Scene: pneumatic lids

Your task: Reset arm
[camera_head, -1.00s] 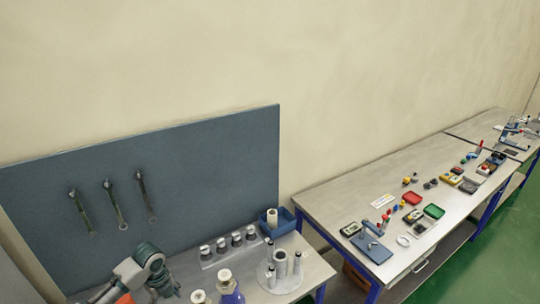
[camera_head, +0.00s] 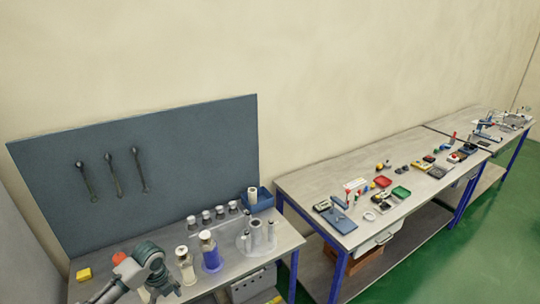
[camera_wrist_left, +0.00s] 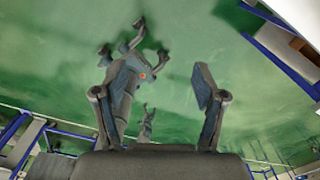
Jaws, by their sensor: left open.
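In the left wrist view my left gripper (camera_wrist_left: 155,92) is open and empty. Its two fingers stand wide apart over the green floor, and nothing lies between their pads. In the head view a grey and teal arm part (camera_head: 150,268), which looks like mine, shows at the lower left in front of the near bench (camera_head: 213,276). No gripper shows in the head view. Dark jointed parts beyond the left finger in the wrist view look like my own body, but I cannot tell which. My right gripper cannot be made out.
The near bench holds a white-capped blue bottle (camera_head: 210,254), a paler bottle (camera_head: 185,264), a round stand with cylinders (camera_head: 258,236), a blue bin (camera_head: 258,200) and a yellow block (camera_head: 84,274). A tool board (camera_head: 200,140) stands behind. A second bench (camera_head: 318,186) carries small parts. Green floor (camera_head: 470,240) is clear at right.

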